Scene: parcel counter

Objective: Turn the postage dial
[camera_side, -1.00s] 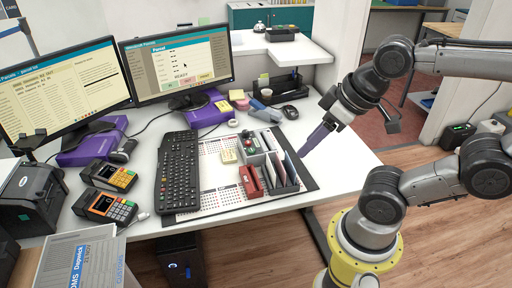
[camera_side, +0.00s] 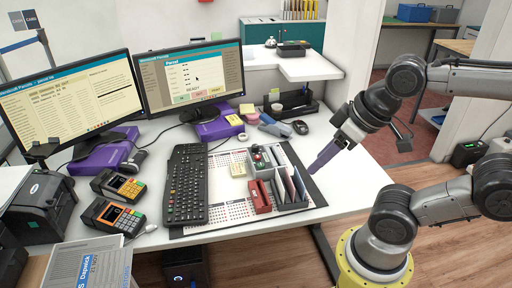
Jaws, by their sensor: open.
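A grey desktop unit (camera_side: 283,156) stands on the calendar desk mat, with small red and green round parts (camera_side: 260,157) at its left end. These are tiny in this view, and I cannot tell whether one of them is the postage dial. My gripper (camera_side: 318,168) has purple fingers. It hangs above the right edge of the desk, to the right of the grey unit, tilted down and left. It appears apart from the unit and holds nothing that I can see. The gap between its fingers is not clear from this angle.
A red stapler-like item (camera_side: 259,196) and upright dividers (camera_side: 290,187) sit by the unit. The desk's right edge (camera_side: 362,185) is bare.

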